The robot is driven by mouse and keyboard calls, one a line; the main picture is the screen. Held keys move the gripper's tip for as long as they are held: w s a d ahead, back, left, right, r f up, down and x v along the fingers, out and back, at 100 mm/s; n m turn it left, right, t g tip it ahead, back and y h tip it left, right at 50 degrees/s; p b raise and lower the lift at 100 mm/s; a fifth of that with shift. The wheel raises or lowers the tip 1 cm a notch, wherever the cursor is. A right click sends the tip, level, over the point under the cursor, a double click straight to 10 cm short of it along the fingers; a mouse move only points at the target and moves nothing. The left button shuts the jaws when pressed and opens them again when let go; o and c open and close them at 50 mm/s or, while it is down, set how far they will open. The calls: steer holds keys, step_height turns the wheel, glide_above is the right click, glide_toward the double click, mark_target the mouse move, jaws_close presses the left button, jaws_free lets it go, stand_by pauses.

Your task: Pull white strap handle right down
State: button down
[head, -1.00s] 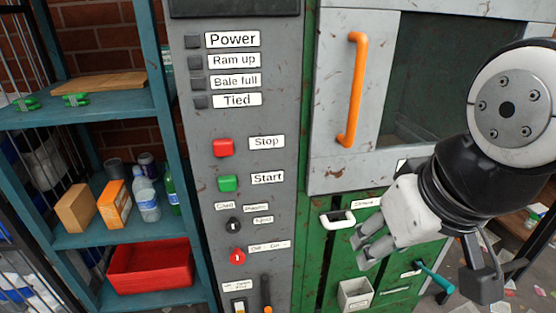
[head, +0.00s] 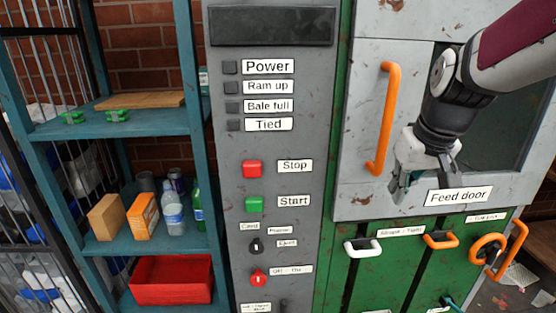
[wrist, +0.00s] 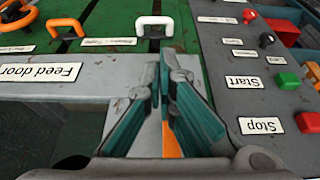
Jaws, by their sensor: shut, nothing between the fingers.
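The white strap handle (head: 362,248) is a U-shaped pull on the green lower panel, below the grey feed door. It also shows upside down in the wrist view (wrist: 154,25). An orange handle (head: 440,240) of similar shape sits to its right. A label between them is too small to read surely. My gripper (head: 401,190) is in front of the feed door's lower part, above and slightly right of the white handle, apart from it. In the wrist view the teal-padded fingers (wrist: 163,75) are together and empty.
A long orange door handle (head: 382,120) stands just left of my gripper. An orange wheel (head: 487,249) is at the far right. The grey control panel (head: 325,185) is to the left, and a teal shelf (head: 145,121) stands beyond it.

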steer(key=shift+w+d+f, duration=0.25)
steer(key=shift+w+d, duration=0.25)
steer(key=shift+w, duration=0.1)
steer(key=shift+w+d+f, duration=0.25)
steer(key=shift+w+d, duration=0.2)
steer(key=shift+w, duration=0.1)
steer(key=shift+f, duration=0.1)
steer(key=b, duration=0.2)
glide_toward(369, 241)
steer(key=f, duration=0.1)
steer(key=a+f, duration=0.1)
steer(key=f, duration=0.1)
steer(key=a+f, duration=0.1)
steer(key=f, duration=0.1)
steer(key=shift+f, duration=0.15)
